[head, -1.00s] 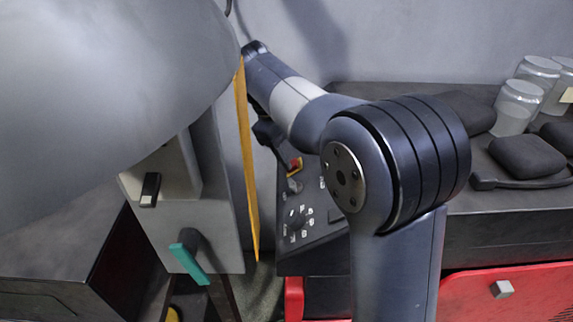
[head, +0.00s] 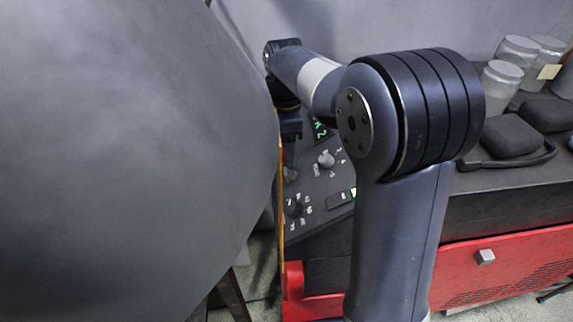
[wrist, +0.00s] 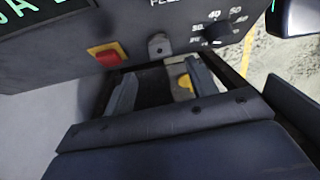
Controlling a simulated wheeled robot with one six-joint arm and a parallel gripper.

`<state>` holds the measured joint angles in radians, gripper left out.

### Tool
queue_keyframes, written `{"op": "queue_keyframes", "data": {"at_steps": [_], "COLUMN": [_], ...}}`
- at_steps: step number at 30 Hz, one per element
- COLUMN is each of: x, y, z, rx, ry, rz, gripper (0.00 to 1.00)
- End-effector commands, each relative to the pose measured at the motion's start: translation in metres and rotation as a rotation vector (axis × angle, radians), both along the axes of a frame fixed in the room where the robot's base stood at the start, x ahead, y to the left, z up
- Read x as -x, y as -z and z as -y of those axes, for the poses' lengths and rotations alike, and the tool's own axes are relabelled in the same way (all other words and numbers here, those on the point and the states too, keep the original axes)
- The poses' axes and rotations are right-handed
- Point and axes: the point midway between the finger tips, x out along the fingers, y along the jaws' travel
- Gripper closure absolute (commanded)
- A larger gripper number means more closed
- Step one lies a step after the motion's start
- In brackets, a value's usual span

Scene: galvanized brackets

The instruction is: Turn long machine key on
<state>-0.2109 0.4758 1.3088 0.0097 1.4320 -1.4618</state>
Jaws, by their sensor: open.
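A dark control panel (wrist: 205,45) fills the top of the wrist view. A small grey key-like tab (wrist: 158,45) stands out from it, between a red and yellow switch (wrist: 107,54) and a black numbered knob (wrist: 216,32). My gripper (wrist: 162,70) is open and empty, its two fingers apart, with the tab just past the fingertips and roughly midway between them. I cannot tell whether they touch the panel. In the head view my gripper (head: 289,152) hangs in front of the panel's left part and hides the red switch. The tab's turn position is unclear.
A large smooth grey surface (head: 120,160) blocks the head view's left side, with a thin yellow edge by the panel. Glass jars (head: 501,82) and dark pads (head: 512,136) lie on the bench at right, above a red cabinet front (head: 520,262).

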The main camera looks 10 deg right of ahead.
Motion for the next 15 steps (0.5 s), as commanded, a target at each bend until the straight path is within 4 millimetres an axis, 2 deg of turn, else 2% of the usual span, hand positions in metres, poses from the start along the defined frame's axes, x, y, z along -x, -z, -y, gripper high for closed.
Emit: {"op": "queue_keyframes", "data": {"at_steps": [6, 10, 15], "x": [0.004, 0.005, 0.005], "y": [0.04, 0.056, 0.065], "z": [0.0, 0.0, 0.0], "rx": [0.001, 0.001, 0.001], "ry": [0.001, 0.001, 0.001], "rz": [-0.004, -0.002, -0.001], "gripper": [0.45, 0.45, 0.45]}}
